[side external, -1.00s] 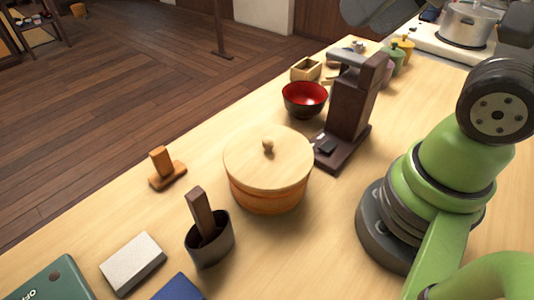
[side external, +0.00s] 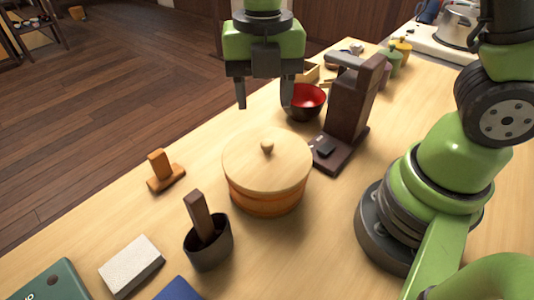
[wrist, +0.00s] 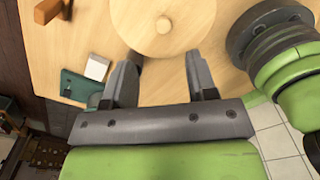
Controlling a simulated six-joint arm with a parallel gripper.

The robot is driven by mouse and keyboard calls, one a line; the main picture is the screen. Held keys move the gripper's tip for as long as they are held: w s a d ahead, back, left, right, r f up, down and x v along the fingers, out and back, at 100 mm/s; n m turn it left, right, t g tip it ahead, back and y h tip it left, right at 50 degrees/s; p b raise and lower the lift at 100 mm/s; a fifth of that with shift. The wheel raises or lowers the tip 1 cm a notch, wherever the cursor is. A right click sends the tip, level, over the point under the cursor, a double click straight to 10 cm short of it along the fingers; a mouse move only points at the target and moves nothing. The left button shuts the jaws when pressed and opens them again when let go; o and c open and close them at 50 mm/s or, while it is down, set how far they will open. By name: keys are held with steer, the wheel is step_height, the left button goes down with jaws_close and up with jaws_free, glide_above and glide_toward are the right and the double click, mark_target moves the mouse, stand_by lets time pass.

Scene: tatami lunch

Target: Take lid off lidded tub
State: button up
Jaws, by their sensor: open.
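The lidded tub (side external: 266,200) is a round wooden tub with an orange-brown body, standing upright on the table. Its pale wooden lid (side external: 240,158) sits on top, with a small round knob (side external: 267,147) at the centre. In the wrist view the lid (wrist: 185,38) and knob (wrist: 163,25) show at the top middle, beyond the fingertips. My gripper (side external: 264,107) is open and empty, pointing down above the tub. Its fingers (wrist: 160,60) are spread apart and touch nothing that I can see. The tub's inside is hidden by the lid.
A dark brown stand (side external: 346,115) is close right of the tub. A red bowl (side external: 308,100) is behind it. A dark cup (side external: 209,249) with a brown block, an orange-brown stand (side external: 164,174) and a whitish block (side external: 132,265) are left. Bare tabletop lies front right.

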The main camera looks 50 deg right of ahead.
mark_target(267, 142)
steer(key=f, duration=0.9)
steer(key=shift+s+d, duration=0.1)
steer(key=shift+s, duration=0.1)
steer(key=shift+c, duration=0.4)
jaws_close()
